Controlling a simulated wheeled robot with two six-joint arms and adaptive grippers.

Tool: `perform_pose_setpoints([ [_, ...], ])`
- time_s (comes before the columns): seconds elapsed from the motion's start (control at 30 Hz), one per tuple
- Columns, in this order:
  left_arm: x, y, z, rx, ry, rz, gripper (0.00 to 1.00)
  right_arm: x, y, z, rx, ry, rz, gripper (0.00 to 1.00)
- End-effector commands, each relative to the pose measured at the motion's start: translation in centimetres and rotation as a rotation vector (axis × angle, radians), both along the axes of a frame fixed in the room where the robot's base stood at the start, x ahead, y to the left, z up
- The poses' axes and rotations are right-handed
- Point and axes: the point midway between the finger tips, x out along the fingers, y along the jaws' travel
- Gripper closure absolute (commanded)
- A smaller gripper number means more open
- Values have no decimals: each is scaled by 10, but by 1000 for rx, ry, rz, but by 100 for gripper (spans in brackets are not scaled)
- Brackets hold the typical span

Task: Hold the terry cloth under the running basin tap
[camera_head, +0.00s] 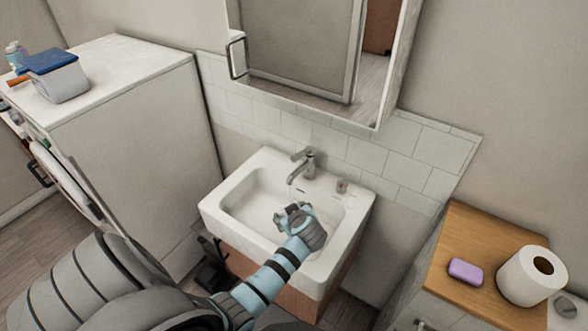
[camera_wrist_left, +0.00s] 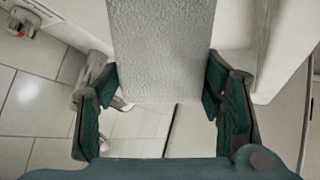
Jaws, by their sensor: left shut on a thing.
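The white basin (camera_head: 215,208) is fixed to the tiled wall, with a grey metal tap (camera_head: 309,163) at its back edge. A thin, faint stream of water (camera_head: 291,190) runs from the spout. My left gripper (camera_head: 290,211) is over the bowl, just below the spout. In the left wrist view its green-padded fingers (camera_wrist_left: 165,95) are on either side of the pale grey, rough-textured terry cloth (camera_wrist_left: 160,45), which is held between them. In the head view the cloth is mostly hidden by the gripper. I cannot tell if the water touches it. My right gripper is out of view.
A mirror cabinet (camera_head: 300,60) hangs above the basin. At right, a wooden-topped cabinet (camera_head: 480,235) bears a purple soap bar (camera_head: 466,271) and a toilet roll (camera_head: 531,275). A small reddish item (camera_head: 341,186) sits on the basin rim.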

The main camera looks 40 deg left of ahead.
Motion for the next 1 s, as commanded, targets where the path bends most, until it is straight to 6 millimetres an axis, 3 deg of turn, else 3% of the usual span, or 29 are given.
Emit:
perform_pose_setpoints([
  [0.6, 55, 72, -24, 0, 0, 1, 70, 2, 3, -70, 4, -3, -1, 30],
  [1.0, 73, 95, -26, -2, 1, 1, 70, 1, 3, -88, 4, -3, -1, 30],
])
